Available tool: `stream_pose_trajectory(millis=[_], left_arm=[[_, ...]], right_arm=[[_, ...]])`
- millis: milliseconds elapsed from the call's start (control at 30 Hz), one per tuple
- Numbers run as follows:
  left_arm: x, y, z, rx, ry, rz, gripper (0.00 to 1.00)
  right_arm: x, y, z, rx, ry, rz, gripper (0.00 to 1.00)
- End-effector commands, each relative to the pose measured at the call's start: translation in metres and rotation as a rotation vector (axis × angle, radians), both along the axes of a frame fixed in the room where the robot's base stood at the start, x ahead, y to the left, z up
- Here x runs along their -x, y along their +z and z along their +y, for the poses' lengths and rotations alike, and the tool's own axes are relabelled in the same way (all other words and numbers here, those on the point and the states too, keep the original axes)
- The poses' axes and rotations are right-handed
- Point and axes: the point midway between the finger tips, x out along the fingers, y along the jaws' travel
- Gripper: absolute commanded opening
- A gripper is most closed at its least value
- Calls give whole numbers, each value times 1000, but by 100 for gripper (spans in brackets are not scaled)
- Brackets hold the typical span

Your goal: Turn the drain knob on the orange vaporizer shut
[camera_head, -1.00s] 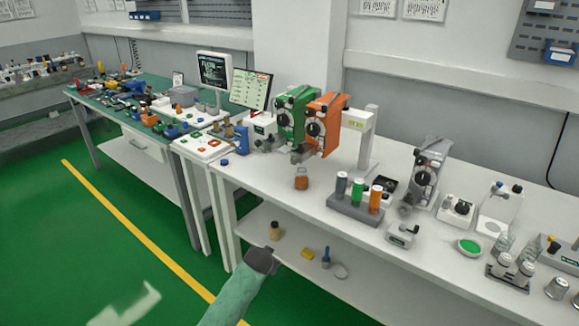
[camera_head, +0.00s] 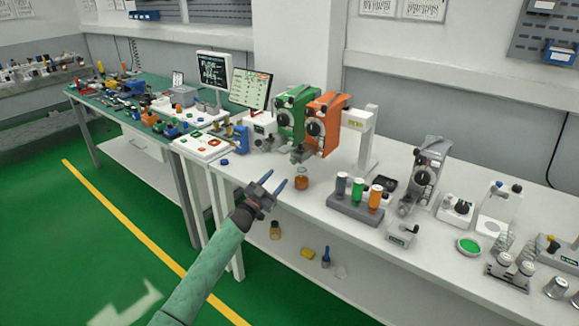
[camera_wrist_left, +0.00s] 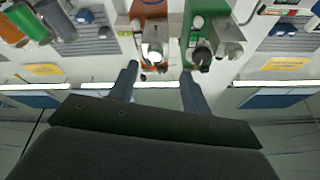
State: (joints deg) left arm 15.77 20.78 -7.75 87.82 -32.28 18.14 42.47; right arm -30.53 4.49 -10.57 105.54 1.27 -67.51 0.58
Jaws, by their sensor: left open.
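The orange vaporizer (camera_head: 329,108) stands upright beside the green vaporizer (camera_head: 284,122) on the white bench, with a dark dial on its front. Grey metal parts (camera_head: 300,154) show low at the front of the pair; I cannot tell which is the drain knob or how it is turned. My left gripper (camera_head: 275,181) is open and empty, in front of and below the vaporizers at the bench's front edge. In the left wrist view the orange vaporizer (camera_wrist_left: 150,8) and green vaporizer (camera_wrist_left: 195,12) lie beyond the spread fingers, apart from them. My right gripper is out of view.
A small amber jar (camera_head: 301,183) stands on the bench below the vaporizers, near my left fingers. A grey rack (camera_head: 352,210) with coloured bottles stands to the right. A monitor (camera_head: 214,69) and a tablet screen (camera_head: 250,88) stand left. A lower shelf holds small items.

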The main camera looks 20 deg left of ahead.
Motion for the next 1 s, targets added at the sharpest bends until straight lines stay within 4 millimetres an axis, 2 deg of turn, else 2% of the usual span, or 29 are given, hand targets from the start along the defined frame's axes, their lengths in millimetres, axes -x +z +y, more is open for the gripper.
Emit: stream_pose_trajectory(millis=[100,300,400,700,1000], left_arm=[[4,4,-6,50,-58,-3,48],[-4,9,-8,69,-61,6,48],[-12,13,-12,69,-61,6,48],[-46,28,-28,68,-59,7,48],[-62,33,-35,66,-59,7,48]], right_arm=[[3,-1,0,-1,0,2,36],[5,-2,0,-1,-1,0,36],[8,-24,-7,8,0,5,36],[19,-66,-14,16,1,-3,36],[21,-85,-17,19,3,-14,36]])
